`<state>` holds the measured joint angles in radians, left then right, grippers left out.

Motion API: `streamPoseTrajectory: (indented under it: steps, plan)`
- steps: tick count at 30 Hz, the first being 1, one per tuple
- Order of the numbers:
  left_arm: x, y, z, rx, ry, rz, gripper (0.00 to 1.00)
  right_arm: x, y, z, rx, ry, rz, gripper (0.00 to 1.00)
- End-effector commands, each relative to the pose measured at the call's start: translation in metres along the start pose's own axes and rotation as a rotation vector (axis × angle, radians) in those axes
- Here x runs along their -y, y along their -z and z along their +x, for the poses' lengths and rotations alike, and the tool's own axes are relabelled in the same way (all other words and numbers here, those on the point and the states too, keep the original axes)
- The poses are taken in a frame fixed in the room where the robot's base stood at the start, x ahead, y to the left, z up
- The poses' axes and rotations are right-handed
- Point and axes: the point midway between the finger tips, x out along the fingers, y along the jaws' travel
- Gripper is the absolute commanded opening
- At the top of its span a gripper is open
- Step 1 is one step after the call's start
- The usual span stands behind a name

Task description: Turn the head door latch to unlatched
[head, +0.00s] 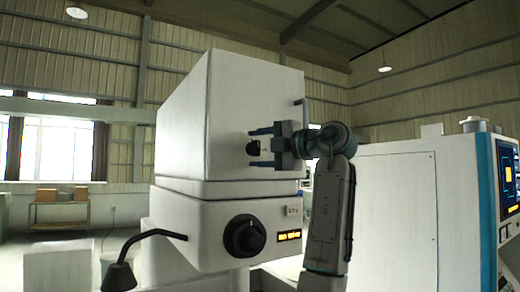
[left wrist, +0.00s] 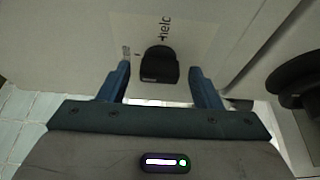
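The head door latch is a small black knob (head: 252,148) on the front of the white machine head (head: 232,95). It also shows in the left wrist view (left wrist: 160,64), beside partly readable printed lettering. My left gripper (head: 256,148) is open in front of the latch, its two blue fingers above and below it in the head view. In the left wrist view, the latch lies between the fingertips (left wrist: 159,70), with a gap on each side. I cannot tell how far the tips reach along it. My right gripper is in neither view.
Below the head, a lower housing carries a large black dial (head: 243,236) and a small lit display (head: 289,236). A black bent arm (head: 150,236) sticks out left. A grey bar handle (head: 303,112) is at the head's right edge. A white cabinet (head: 405,215) stands right.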

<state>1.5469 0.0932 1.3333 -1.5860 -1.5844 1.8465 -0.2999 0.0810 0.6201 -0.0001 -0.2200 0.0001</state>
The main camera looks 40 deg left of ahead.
Motion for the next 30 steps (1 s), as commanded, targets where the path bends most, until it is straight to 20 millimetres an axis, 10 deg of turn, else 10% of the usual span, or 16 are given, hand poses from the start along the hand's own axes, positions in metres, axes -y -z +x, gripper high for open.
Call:
streamPoseTrajectory:
  steps: [30]
  plan:
    - [0.000,0.000,-0.109,0.001,0.000,0.000,0.58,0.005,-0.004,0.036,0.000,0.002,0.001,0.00]
